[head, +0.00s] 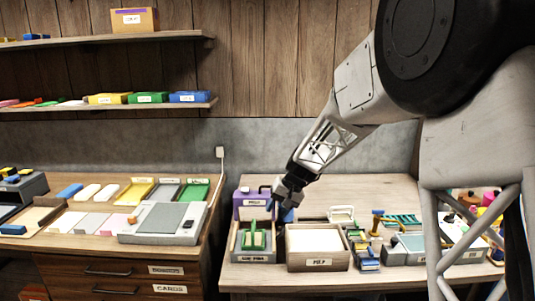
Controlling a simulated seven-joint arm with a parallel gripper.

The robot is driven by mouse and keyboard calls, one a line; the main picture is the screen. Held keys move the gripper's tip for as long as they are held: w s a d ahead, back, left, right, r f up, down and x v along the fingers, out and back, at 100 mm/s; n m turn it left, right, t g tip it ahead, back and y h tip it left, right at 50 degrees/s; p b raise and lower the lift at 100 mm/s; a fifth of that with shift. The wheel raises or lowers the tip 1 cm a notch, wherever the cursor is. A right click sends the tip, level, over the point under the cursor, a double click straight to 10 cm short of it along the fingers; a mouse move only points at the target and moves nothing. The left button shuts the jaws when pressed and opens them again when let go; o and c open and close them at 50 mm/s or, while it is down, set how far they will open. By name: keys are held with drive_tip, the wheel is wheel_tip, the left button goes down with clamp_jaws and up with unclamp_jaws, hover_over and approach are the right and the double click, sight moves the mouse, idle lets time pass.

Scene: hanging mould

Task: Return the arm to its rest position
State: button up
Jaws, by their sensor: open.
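My arm reaches in from the upper right, and my gripper (283,206) hangs over the left part of the right-hand workbench (385,192). It is small and dark in this view. I see nothing clearly held in it. It overlaps the right side of a purple labelled box (249,213) in the picture; I cannot tell whether they touch. In front of that box stands a grey bin (238,256) with a green framed item (256,240) in it.
A pulp bin (318,266) stands right of the grey bin. Small tools and trays (405,246) crowd the bench further right. The left bench holds coloured trays (195,191) and a grey board (160,218). Wall shelves (110,108) hang at upper left; the wall between is clear.

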drive_tip(key=s+d+r+t+h, duration=0.1)
drive_tip(key=s+d+r, duration=0.25)
drive_tip(key=s, duration=0.75)
drive_tip(key=s+d+r+h, duration=0.2)
drive_tip(key=s+d+r, duration=0.15)
drive_tip(key=s, duration=0.75)
drive_tip(key=s+d+r+t+h, duration=0.1)
drive_tip(key=s+d+r, duration=0.3)
drive_tip(key=s, duration=0.6)
drive_tip(key=s+d+f, duration=0.1)
drive_tip(key=s+d, duration=0.1)
drive_tip(key=s, duration=0.4)
drive_tip(key=s+d+f+h, duration=0.1)
drive_tip(key=s+d+f, duration=0.1)
drive_tip(key=s, duration=0.4)
drive_tip(key=shift+s+d+f+h, duration=0.15)
drive_tip(key=shift+s+f+h, duration=0.15)
drive_tip(key=shift+s, duration=0.1)
